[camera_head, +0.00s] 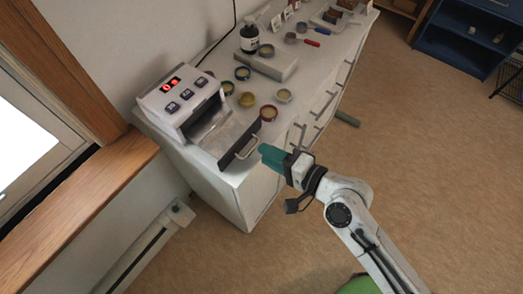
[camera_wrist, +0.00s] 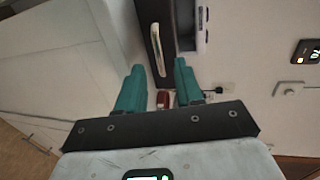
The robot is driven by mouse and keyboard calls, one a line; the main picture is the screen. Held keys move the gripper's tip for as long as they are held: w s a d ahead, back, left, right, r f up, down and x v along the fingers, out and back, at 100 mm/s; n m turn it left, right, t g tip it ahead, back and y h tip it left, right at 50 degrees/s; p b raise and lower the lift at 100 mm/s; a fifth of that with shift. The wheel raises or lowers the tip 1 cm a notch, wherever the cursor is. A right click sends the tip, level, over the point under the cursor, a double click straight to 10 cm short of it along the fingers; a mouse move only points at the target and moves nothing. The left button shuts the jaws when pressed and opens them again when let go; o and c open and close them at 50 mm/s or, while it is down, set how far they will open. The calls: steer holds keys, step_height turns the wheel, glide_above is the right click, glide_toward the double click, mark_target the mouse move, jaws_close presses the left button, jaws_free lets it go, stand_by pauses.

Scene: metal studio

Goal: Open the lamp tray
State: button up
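The lamp unit (camera_head: 180,95) is a white box with a red display and buttons at the near end of the counter. Its tray (camera_head: 222,131) shows as a grey surface outside the unit's opening, ending in a dark front panel with a metal handle (camera_head: 246,147). My gripper (camera_head: 265,151) has teal fingers and is just right of the handle. In the wrist view, my gripper (camera_wrist: 160,72) is open, its fingers apart with nothing between the tips. Contact with the handle is not visible.
A dark bottle (camera_head: 249,38) and a grey block (camera_head: 268,65) are behind. Drawer handles line the counter's front. The floor (camera_head: 430,140) to the right is clear.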

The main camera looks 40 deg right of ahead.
steer(key=b+v, duration=0.1)
steer(key=v, duration=0.6)
steer(key=shift+s, duration=0.25)
stand_by(0.3)
step_height(320, 180, down, 8)
steer(key=s+a+n+g, duration=0.1)
steer(key=a+n+g, duration=0.1)
steer(key=n+g, duration=0.6)
steer(key=s+d+f+n+g+h, duration=0.3)
steer(key=s+d+n+g+h, duration=0.1)
steer(key=s+d+n+g, duration=0.1)
steer(key=shift+s+d+n+g, duration=0.2)
steer(key=shift+s+n+g, duration=0.3)
steer(key=shift+s+n, duration=0.45)
